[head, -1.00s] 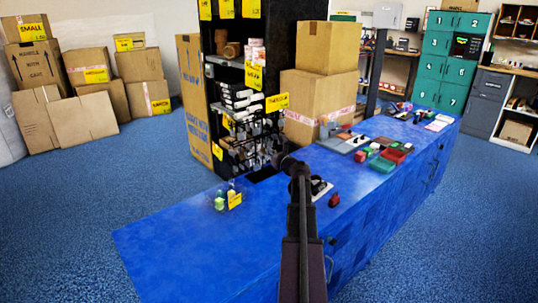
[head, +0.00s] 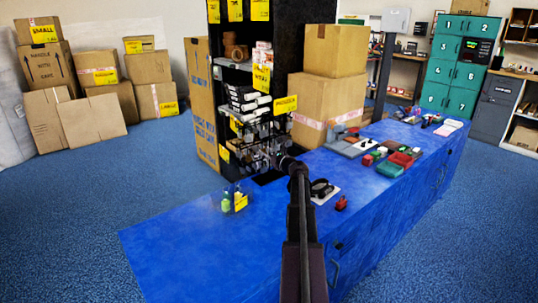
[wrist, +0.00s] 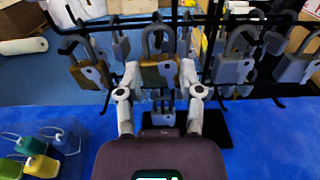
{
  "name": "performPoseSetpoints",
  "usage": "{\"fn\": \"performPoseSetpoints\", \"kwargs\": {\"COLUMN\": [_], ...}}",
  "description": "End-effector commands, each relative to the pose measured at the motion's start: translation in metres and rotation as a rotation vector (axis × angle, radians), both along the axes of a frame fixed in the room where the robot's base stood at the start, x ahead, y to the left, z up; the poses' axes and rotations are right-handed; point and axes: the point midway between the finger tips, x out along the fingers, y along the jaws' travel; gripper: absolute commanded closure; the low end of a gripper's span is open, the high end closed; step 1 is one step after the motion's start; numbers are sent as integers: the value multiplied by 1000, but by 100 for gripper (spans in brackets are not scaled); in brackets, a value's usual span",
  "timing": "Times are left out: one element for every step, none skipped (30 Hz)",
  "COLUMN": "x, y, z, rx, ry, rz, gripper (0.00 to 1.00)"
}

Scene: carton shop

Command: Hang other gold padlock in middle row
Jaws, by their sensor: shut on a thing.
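My gripper (wrist: 160,82) is shut on a gold padlock (wrist: 161,73) in the wrist view. The padlock is upright, its shackle pointing up in front of the black hook rack (wrist: 205,88); I cannot tell whether the shackle is on a hook. Other padlocks hang beside it: one at left (wrist: 90,74), one at right (wrist: 233,70) and one at far right (wrist: 297,69). A silver padlock (wrist: 163,117) hangs lower, behind the held one. In the head view my gripper (head: 277,161) is at the rack, and the held padlock is too small to make out.
A red object (head: 341,203) and a white card with a black item (head: 322,190) lie right of my arm. The counter's front left is clear.

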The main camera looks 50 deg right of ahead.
Motion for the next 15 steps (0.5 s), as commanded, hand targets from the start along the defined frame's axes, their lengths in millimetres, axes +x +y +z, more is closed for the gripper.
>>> {"fn": "performPoseSetpoints", "kwargs": {"x": [2,3,4,5,5,6,6,6,7,7,7,7,7,7,7], "y": [0,-1,-1,-1,-1,-1,-1,-1,-1,-1,-1,-1,-1,-1,-1], "z": [-2,-2,-2,-3,-3,-3,-3,-4,-4,-4,-4,-4,-4,-4,-4], "rx": [0,0,0,0,0,0,0,0,0,0,0,0,0,0,0], "ry": [0,0,0,0,0,0,0,0,0,0,0,0,0,0,0], "rz": [0,0,0,0,0,0,0,0,-1,-1,-1,-1,-1,-1,-1], "gripper": [90,90,90,90,90,90,90,90,90,90,90,90,90,90,90]}}
